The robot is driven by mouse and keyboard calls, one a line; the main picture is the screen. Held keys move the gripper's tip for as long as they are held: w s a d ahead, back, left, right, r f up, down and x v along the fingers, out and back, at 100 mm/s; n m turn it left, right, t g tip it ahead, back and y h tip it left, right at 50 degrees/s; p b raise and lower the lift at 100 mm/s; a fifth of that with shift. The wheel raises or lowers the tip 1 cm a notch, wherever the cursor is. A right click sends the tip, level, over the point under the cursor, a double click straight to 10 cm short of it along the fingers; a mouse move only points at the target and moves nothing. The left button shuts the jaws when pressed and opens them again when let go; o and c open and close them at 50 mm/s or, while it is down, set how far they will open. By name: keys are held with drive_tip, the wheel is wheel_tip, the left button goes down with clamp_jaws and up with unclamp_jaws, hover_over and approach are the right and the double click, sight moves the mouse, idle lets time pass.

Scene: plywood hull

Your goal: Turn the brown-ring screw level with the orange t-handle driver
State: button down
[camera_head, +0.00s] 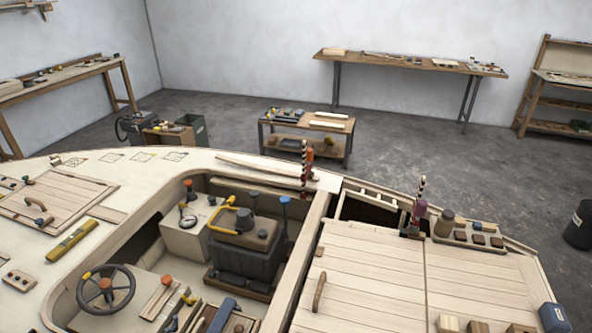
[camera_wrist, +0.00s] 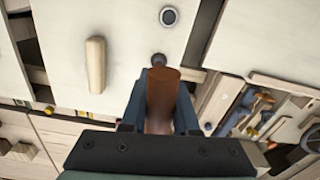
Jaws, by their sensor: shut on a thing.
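My gripper (camera_wrist: 160,92) shows in the wrist view with its two blue-grey fingers shut on an orange-brown handle, which I take to be the orange t-handle driver (camera_wrist: 160,110). The handle points toward the top of the picture, over a pale wooden panel. A small dark round piece (camera_wrist: 158,60) shows just beyond its end; I cannot tell whether it is part of the driver or a screw under it. I cannot make out a brown ring. My gripper is not seen in the head view.
A wooden bar handle (camera_wrist: 96,64) stands on the panel left of the gripper. An opening with tools (camera_wrist: 255,112) lies to the right. The head view shows the hull's cockpit with a steering wheel (camera_head: 106,288), a yellow level (camera_head: 71,241) and upright striped posts (camera_head: 304,165).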

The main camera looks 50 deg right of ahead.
drive_tip(key=shift+f, duration=0.2)
drive_tip(key=shift+f+b, duration=0.35)
drive_tip(key=shift+f, duration=0.05)
drive_tip(key=shift+s+n+p, duration=0.1)
drive_tip(key=shift+n+p, duration=0.35)
drive_tip(key=shift+n, duration=0.75)
drive_tip(key=shift+s+n, duration=0.1)
drive_tip(key=shift+n, duration=1)
